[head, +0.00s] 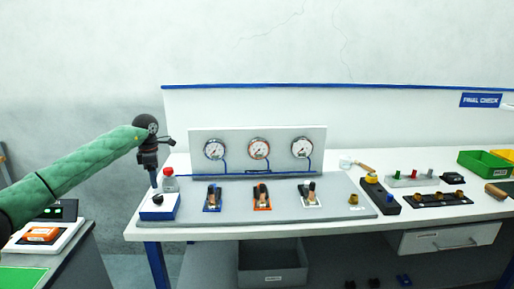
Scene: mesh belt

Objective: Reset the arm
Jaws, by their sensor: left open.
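My left arm, in a green quilted sleeve, reaches in from the left in the head view. My left gripper (153,181) is open, points down and holds nothing. It is above or just behind a small blue-and-white box with a black knob (158,206) at the left end of the workbench; whether it touches the box I cannot tell. A small bottle with a red cap (170,181) stands just right of the gripper. My right gripper is not in view.
The white bench (340,231) carries a panel with three gauges (259,148), three levers on plates, and a yellow-and-black button box (380,196). Green (484,165) and yellow bins stand at the right. A side table with an orange item (40,235) is at lower left. The space above the bench front is clear.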

